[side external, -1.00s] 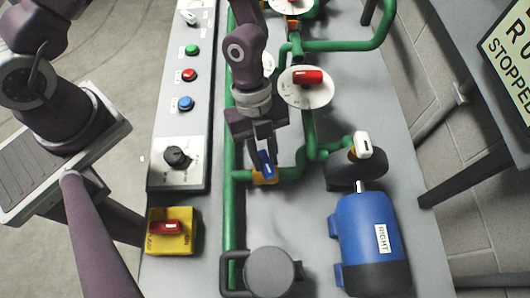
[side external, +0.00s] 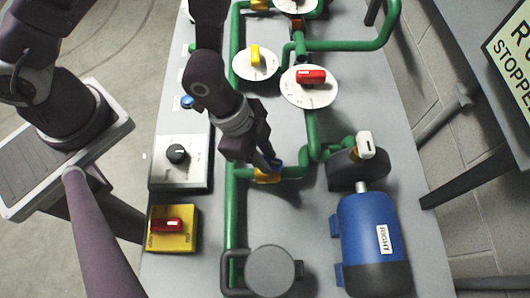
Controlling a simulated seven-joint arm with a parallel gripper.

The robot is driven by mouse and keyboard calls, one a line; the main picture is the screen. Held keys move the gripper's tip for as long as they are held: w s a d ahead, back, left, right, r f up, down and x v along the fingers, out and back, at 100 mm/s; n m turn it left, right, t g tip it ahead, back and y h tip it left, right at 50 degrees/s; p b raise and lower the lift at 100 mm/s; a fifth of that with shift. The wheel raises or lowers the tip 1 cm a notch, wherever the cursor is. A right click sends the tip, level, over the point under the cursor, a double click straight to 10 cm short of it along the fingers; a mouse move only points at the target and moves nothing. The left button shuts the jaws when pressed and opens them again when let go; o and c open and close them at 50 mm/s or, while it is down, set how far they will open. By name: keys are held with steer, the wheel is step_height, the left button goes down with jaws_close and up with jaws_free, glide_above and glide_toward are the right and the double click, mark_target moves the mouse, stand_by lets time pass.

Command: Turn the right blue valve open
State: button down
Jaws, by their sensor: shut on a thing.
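The right blue valve's handle (side external: 277,166) sits over an orange-yellow valve body (side external: 267,177) on a green pipe that runs left to right. My gripper (side external: 271,161) reaches down to it from the upper left and is shut on the handle. The fingers hide most of the handle. Only a small blue part shows beside the fingertips, so its exact angle is hard to tell.
A blue motor labelled RIGHT (side external: 372,240) and a grey round-topped part (side external: 270,272) stand nearer. A red-handled dial (side external: 310,77) and a yellow-handled dial (side external: 255,57) lie farther back. A panel with a black knob (side external: 177,154) and a yellow switch box (side external: 172,228) are left.

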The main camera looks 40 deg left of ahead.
steer(key=shift+n+t+y, duration=0.3)
steer(key=shift+n+t, duration=0.3)
steer(key=shift+n, duration=1.3)
steer(key=c, duration=1.2)
jaws_free()
steer(key=shift+s, duration=0.1)
steer(key=v, duration=0.7)
steer(key=shift+d, duration=0.15)
